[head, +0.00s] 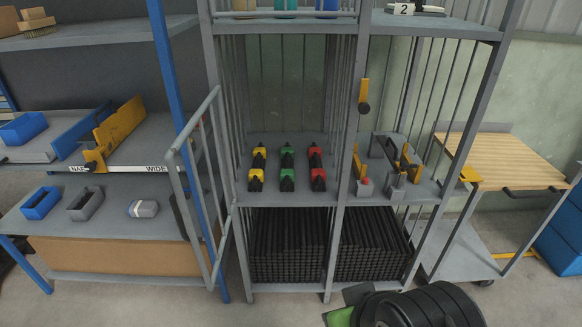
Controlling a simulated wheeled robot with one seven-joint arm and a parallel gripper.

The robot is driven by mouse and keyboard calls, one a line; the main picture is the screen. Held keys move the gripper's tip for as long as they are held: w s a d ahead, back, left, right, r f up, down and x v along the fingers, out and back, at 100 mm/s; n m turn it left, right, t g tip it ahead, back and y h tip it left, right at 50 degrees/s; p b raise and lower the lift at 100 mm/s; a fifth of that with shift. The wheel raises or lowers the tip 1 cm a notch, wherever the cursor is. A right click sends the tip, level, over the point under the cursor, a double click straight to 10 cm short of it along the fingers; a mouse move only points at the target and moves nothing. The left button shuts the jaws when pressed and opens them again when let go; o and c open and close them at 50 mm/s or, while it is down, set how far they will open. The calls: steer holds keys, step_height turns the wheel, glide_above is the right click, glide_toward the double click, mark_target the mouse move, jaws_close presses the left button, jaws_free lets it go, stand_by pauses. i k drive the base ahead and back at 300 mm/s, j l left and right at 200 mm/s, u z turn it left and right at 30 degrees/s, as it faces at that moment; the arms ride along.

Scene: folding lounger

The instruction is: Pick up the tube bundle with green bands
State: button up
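A dark bundle with green bands (287,168) lies on the middle shelf (270,197) of a grey barred rack, with its length running front to back. It is the middle one of three similar bundles, between one with yellow bands (257,168) and one with red bands (317,168). Small gaps separate them, and nothing covers the green-banded one from the front. Dark rounded parts of my own arm show at the bottom right. My gripper's fingertips cannot be seen.
A grey barred gate (215,180) stands open at the rack's left. A post (342,130) separates the bundles from yellow-and-grey fixtures at the right. Stacked black tubes (290,250) fill the compartment below. A wooden-topped trolley (510,158) stands at the right.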

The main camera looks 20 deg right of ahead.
mark_target(286, 172)
steer(key=j+z, duration=0.25)
steer(key=j, duration=0.6)
steer(key=j+z, duration=0.25)
steer(key=j, duration=0.6)
steer(key=k, duration=0.05)
